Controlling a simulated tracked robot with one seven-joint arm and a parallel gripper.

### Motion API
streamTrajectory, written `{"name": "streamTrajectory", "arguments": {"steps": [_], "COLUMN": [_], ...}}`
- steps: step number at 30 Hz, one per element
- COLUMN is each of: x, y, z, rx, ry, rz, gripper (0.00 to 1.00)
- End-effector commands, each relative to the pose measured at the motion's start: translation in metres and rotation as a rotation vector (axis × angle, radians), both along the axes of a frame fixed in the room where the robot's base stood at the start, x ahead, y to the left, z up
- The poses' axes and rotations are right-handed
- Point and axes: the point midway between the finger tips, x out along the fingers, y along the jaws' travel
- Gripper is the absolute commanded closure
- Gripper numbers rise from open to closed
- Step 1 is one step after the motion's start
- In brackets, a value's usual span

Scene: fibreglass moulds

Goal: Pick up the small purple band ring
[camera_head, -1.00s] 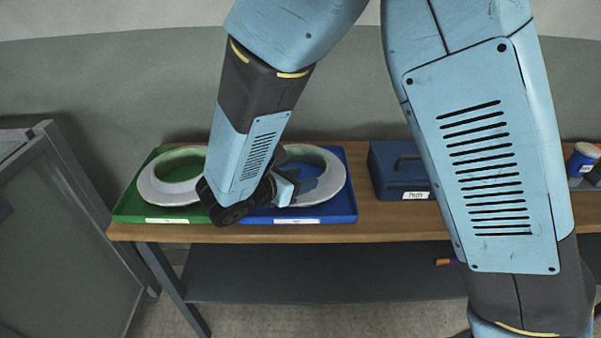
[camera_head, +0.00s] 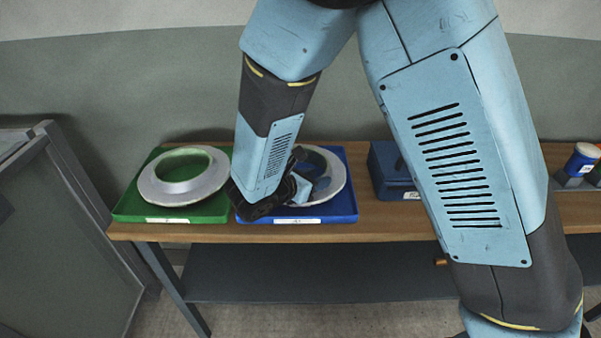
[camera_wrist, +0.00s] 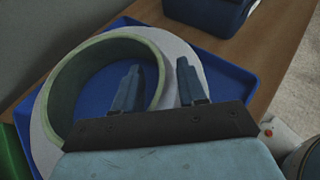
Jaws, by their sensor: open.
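I cannot make out a purple band ring in either view. A grey flanged ring with a pale green collar (camera_wrist: 68,88) lies in the blue tray (camera_wrist: 232,72); it is partly behind my arm in the head view (camera_head: 338,176). A similar grey ring (camera_head: 182,187) lies in the green tray (camera_head: 128,206). My gripper (camera_wrist: 158,70) is open and empty over the blue tray. In the wrist view its left finger shows inside the collar's opening and its right finger outside, over the flange. I cannot tell the height of the fingertips above the ring.
A dark blue box (camera_head: 387,170) stands on the wooden bench (camera_head: 375,225) right of the blue tray. A blue and white can (camera_head: 582,160) is at the far right. An orange object (camera_head: 440,262) shows on the lower shelf. A grey framed panel (camera_head: 60,230) stands at left.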

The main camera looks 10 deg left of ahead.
Motion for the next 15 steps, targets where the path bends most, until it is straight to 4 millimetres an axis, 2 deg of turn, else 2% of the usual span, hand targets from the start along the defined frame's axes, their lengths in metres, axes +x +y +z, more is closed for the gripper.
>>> {"name": "streamTrajectory", "arguments": {"steps": [2,12,15], "x": [-0.0001,-0.0004,-0.0006], "y": [-0.0003,-0.0005,-0.0006], "z": [-0.0001,-0.0007,-0.0011], "rx": [0.000,-0.001,-0.001], "ry": [0.000,0.002,0.003], "rz": [-0.001,0.000,0.000], "gripper": [0.68,1.00,1.00]}}
